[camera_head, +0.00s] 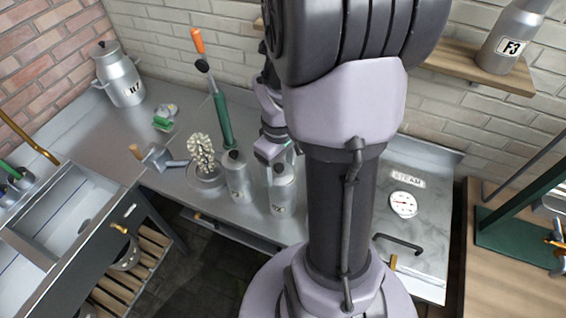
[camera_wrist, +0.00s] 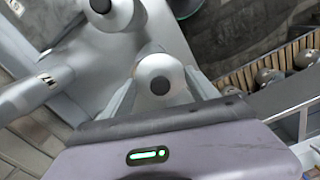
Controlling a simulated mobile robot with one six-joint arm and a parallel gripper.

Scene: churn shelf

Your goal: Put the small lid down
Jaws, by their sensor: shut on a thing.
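The small lid, pale grey with a round black knob, sits between the two fingers of my gripper (camera_wrist: 160,80) in the wrist view; its knob (camera_wrist: 160,86) faces the camera. My gripper is shut on it. In the head view my gripper (camera_head: 268,150) is just above a grey metal can (camera_head: 284,192) with a label, at the middle of the counter. A dark knob (camera_head: 279,169) shows at that can's top. Whether the lid touches the can cannot be told. A second can (camera_head: 236,178) with a dark knob stands just left of it.
A wire-like coiled piece on a round base (camera_head: 206,178) stands left of the cans. A large milk can (camera_head: 121,80) is at the back left. A steam gauge (camera_head: 403,204) lies right of my arm.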

